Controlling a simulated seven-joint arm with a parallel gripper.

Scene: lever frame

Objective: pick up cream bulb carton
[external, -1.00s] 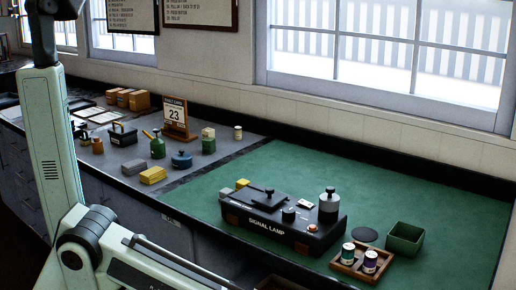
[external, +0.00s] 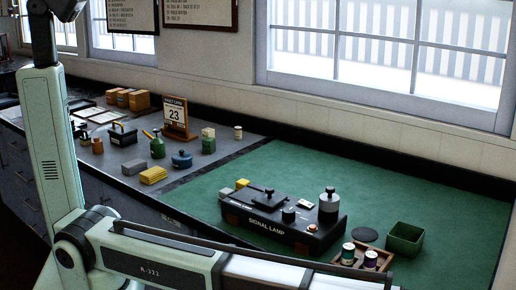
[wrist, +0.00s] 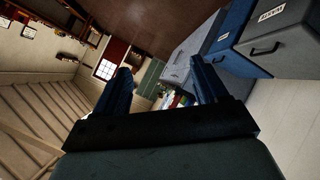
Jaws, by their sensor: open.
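A small cream carton (external: 208,132), which looks like the bulb carton, is on the grey left part of the counter. It sits on or just behind a green block (external: 208,146); I cannot tell which. My gripper (wrist: 163,80) shows only in the wrist view, with its two blue fingers wide apart and nothing between them. It is out of the external view, away from the carton. The wrist view is tilted and I cannot make out the carton there.
Near the carton stand a blue pot (external: 181,160), a cream-labelled tin (external: 238,132), a green bottle (external: 158,148) and yellow blocks (external: 153,174). The signal lamp (external: 270,222), green bin (external: 405,239) and wooden tray (external: 345,259) are on the green mat (external: 440,210).

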